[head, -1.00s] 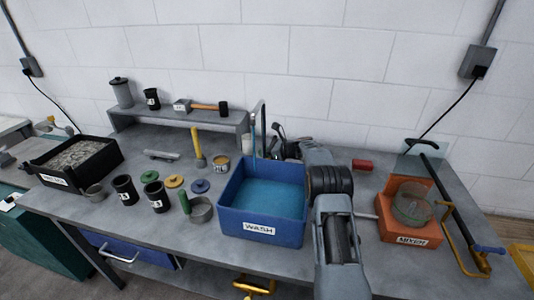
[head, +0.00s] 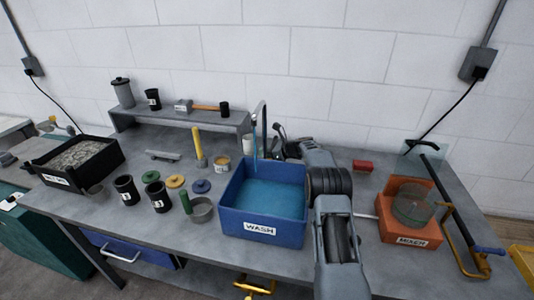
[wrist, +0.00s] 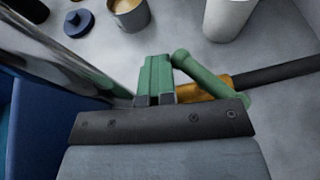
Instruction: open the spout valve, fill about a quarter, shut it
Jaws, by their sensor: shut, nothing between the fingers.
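The blue wash tub (head: 262,228) stands on the bench with blue liquid in it. The grey arched spout (head: 264,125) rises at its back edge. A thin light-blue streak (head: 254,145), apparently a stream, hangs below the spout into the tub. In the wrist view, a green lever (wrist: 198,72) sits on a brass-coloured valve body (wrist: 190,92) joined to a dark pipe (wrist: 275,75). My gripper (wrist: 156,65) is shut and empty, its green fingers just left of the lever; contact is unclear. In the head view my arm largely hides the gripper and valve.
An orange mixer (head: 408,238) with a clear bowl stands right of my arm. Cups, lids and a tin (head: 222,163) stand left of the tub. A raised shelf (head: 180,122) stands behind them. A white cylinder (wrist: 228,15) stands beyond the lever.

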